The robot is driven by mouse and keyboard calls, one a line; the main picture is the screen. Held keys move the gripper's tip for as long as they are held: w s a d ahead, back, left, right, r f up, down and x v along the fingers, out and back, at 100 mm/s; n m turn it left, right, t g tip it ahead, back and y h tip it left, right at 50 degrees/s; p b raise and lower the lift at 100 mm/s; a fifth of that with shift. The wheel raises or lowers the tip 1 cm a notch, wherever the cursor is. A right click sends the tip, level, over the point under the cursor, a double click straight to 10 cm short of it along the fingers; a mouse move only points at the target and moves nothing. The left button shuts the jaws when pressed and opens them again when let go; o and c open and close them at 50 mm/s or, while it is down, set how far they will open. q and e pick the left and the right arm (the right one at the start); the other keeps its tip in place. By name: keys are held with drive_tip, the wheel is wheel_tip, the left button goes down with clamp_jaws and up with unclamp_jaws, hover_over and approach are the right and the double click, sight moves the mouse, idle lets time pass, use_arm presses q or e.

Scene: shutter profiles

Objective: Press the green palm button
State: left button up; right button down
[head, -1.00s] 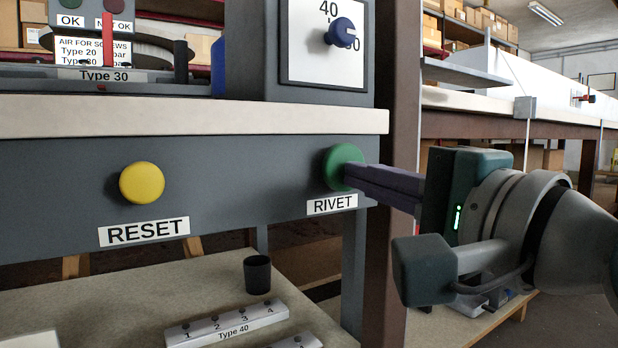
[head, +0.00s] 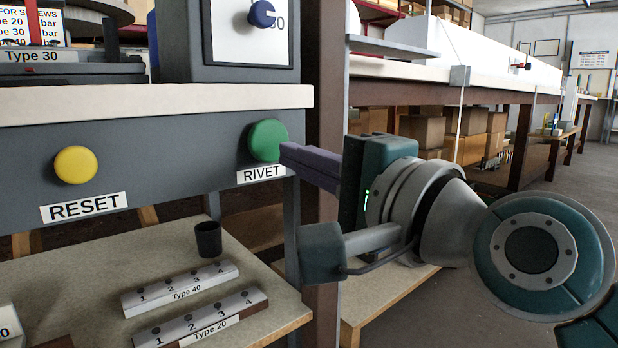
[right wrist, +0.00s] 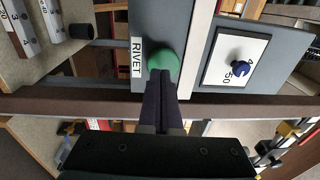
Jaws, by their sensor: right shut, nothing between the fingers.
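The green palm button (head: 267,140) sits on the grey front panel above the RIVET label (head: 261,174). My right gripper (head: 284,153) comes in from the right, its dark fingers shut and empty. The fingertips are at the button's lower right edge in the head view; I cannot tell whether they touch it. In the right wrist view the green button (right wrist: 165,65) lies straight beyond the shut fingertips (right wrist: 162,80), which hide part of it. My left gripper is not in view.
A yellow RESET button (head: 76,165) is on the same panel to the left. A blue knob (head: 262,14) is on the box above. Below stand a black cup (head: 208,240) and numbered blocks (head: 180,288). A brown post (head: 325,130) stands behind the fingers.

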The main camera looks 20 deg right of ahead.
use_arm(q)
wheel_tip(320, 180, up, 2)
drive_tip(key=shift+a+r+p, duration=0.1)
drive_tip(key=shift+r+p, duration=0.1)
drive_tip(key=shift+p, duration=0.8)
use_arm(e)
drive_tip(key=v, duration=1)
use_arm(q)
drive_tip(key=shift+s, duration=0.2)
use_arm(e)
drive_tip(key=shift+s+f, duration=0.1)
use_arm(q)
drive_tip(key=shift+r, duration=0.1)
